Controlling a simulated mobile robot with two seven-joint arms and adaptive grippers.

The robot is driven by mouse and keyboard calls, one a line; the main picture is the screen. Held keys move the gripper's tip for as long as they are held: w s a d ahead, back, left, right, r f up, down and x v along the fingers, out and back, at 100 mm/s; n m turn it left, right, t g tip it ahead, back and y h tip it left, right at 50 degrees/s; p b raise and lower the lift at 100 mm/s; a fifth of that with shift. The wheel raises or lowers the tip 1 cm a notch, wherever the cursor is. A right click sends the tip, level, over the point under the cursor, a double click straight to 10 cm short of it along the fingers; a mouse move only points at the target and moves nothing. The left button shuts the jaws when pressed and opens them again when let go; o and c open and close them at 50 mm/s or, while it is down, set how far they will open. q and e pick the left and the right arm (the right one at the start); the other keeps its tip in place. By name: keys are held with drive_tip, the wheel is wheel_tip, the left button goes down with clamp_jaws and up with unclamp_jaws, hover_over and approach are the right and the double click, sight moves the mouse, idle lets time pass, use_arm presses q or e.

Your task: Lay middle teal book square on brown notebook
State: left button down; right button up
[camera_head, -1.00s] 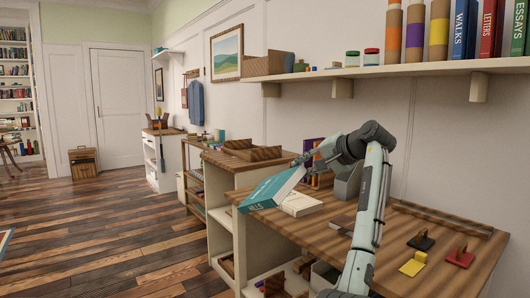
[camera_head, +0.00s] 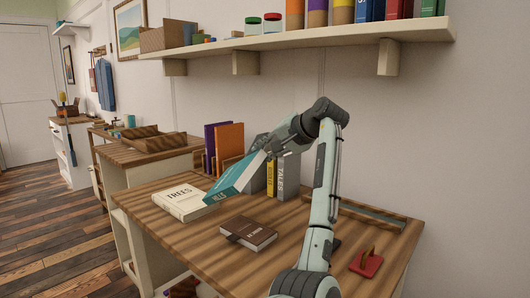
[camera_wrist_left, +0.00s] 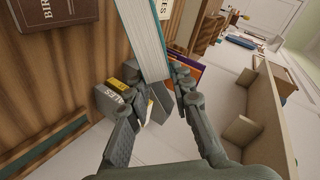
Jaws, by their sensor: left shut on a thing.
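The teal book (camera_head: 232,180) is tilted in the air in the head view, its lower end near the white TREES book. In the left wrist view the teal book (camera_wrist_left: 147,38) shows its pale page edges between the fingers. My left gripper (camera_head: 272,148) is shut on it; its fingers also show in the left wrist view (camera_wrist_left: 158,82). The brown notebook (camera_head: 249,232) lies flat on the wooden desk, in front of and below the held book, apart from it. It also shows in the left wrist view (camera_wrist_left: 60,10), cut by the top edge. My right gripper is not in view.
The white TREES book (camera_head: 185,205) lies on the desk (camera_head: 190,240) left of the notebook. Upright books, orange (camera_head: 229,142) and grey (camera_head: 288,178), stand behind. A red piece (camera_head: 367,264) lies at the right. A shelf (camera_head: 300,42) runs above.

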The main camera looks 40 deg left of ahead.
use_arm(q)
drive_tip(key=shift+s+r, duration=0.2)
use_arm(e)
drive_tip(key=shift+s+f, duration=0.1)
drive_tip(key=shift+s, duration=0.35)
